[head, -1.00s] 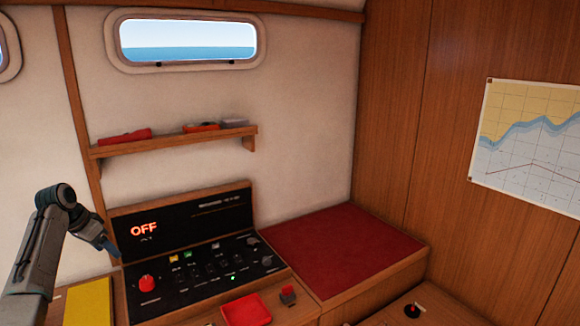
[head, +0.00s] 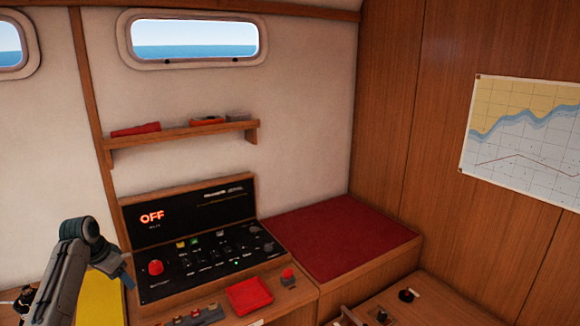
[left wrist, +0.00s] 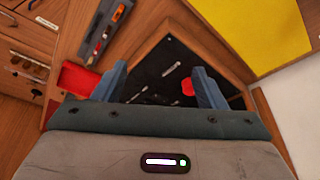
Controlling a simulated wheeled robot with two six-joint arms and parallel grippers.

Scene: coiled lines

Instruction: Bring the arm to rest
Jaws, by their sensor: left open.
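My left gripper (head: 127,274) is in the lower left of the head view, beside the left end of the black control panel (head: 205,203). In the left wrist view its two blue fingers (left wrist: 158,75) are spread apart with nothing between them. The panel with its red knob (left wrist: 188,88) lies beyond the fingers there. In the head view the red knob (head: 155,267) is a little right of the gripper, and the panel display reads OFF. My right gripper is not in view.
A yellow flat item (head: 98,298) lies behind my left arm. A red tray (head: 249,296) and a red-topped switch (head: 288,278) are in front of the panel. A red cushioned seat (head: 340,238) is clear. A shelf (head: 180,142) is on the wall.

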